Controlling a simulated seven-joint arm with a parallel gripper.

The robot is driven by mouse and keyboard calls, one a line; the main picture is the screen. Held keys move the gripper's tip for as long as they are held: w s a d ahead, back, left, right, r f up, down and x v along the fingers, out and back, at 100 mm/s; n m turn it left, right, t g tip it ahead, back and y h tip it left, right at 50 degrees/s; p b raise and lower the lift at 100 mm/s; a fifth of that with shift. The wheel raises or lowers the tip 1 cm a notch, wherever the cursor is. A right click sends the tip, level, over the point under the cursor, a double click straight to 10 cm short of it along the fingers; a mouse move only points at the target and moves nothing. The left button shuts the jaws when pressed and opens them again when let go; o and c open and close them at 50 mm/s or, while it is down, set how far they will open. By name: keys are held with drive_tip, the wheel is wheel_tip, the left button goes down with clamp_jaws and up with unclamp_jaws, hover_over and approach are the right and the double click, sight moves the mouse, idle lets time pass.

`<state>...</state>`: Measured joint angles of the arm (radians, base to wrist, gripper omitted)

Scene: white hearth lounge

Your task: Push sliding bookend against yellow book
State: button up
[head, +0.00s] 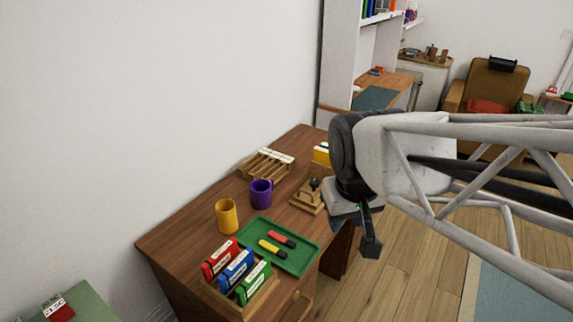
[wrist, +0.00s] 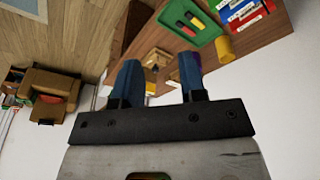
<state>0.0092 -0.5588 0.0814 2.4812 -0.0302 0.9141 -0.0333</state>
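The sliding bookend (head: 308,197) is a light wooden piece with a dark knob, standing on the brown desk near its right edge. The yellow book (head: 321,155) shows just behind it, partly hidden by my arm; I cannot tell the gap between them. My gripper (head: 357,228) hangs to the right of the bookend, off the desk's edge, apart from it. In the wrist view, my two blue fingers (wrist: 160,78) are spread with nothing held between them. A wooden piece, seemingly the bookend (wrist: 157,60), shows beyond them.
A purple mug (head: 262,193) and yellow mug (head: 227,216) stand left of the bookend. A green tray (head: 297,266) with two markers and a holder of red, blue and green books (head: 238,272) are in front. A slotted wooden rack (head: 266,164) stands behind.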

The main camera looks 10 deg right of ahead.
drive_tip(key=w+d+f+n, duration=0.1)
drive_tip(key=w+f+n, duration=0.1)
drive_tip(key=w, duration=1.1)
drive_tip(key=n+g+h, duration=0.1)
drive_tip(key=n, duration=0.6)
hover_over(304, 192)
drive_tip(key=a, duration=0.1)
wheel_tip(304, 192, down, 21)
drive_tip(key=shift+s+f, duration=0.2)
drive_tip(key=shift+s, duration=0.25)
drive_tip(key=shift+f, duration=0.2)
drive_tip(key=shift+w+d+f, duration=0.15)
drive_tip(key=shift+d+f, duration=0.05)
drive_tip(key=shift+f, duration=1)
drive_tip(key=shift+w+d+f, duration=0.15)
drive_tip(key=shift+w+f, duration=0.05)
drive_tip(key=shift+f, duration=1)
drive_tip(key=shift+w+d+f, duration=0.15)
drive_tip(key=shift+d+f, duration=0.05)
drive_tip(key=shift+f, duration=1)
drive_tip(key=shift+c, duration=0.5)
